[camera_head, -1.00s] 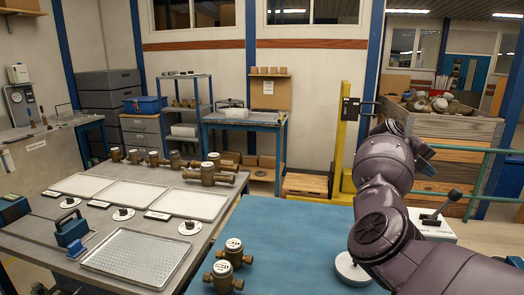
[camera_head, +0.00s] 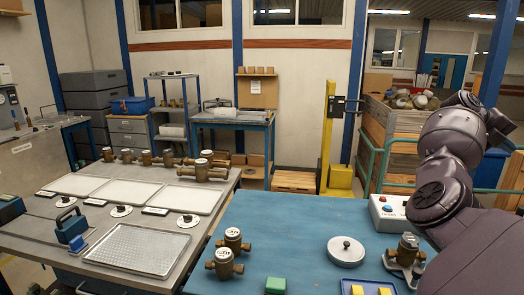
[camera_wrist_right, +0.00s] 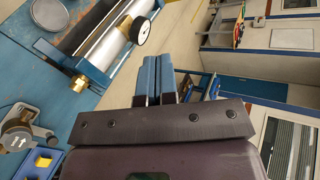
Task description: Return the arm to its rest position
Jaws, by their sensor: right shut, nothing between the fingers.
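My right arm (camera_head: 445,195) stands raised and bent at the right side of the head view, over the right end of the blue table (camera_head: 290,225). Its fingers cannot be made out clearly there. In the right wrist view my right gripper (camera_wrist_right: 164,64) shows its two blue fingers close together, with nothing between them. The fingers point away from the blue table and over open floor, apart from any object. My left gripper is not in view.
The blue table holds brass meters (camera_head: 226,264), a white round lid (camera_head: 346,251), a green block (camera_head: 275,286), a clamped meter (camera_head: 407,249) and a control box (camera_head: 397,213). A gauge (camera_wrist_right: 139,31) sits by a silver cylinder. A wooden crate (camera_head: 375,130) stands behind.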

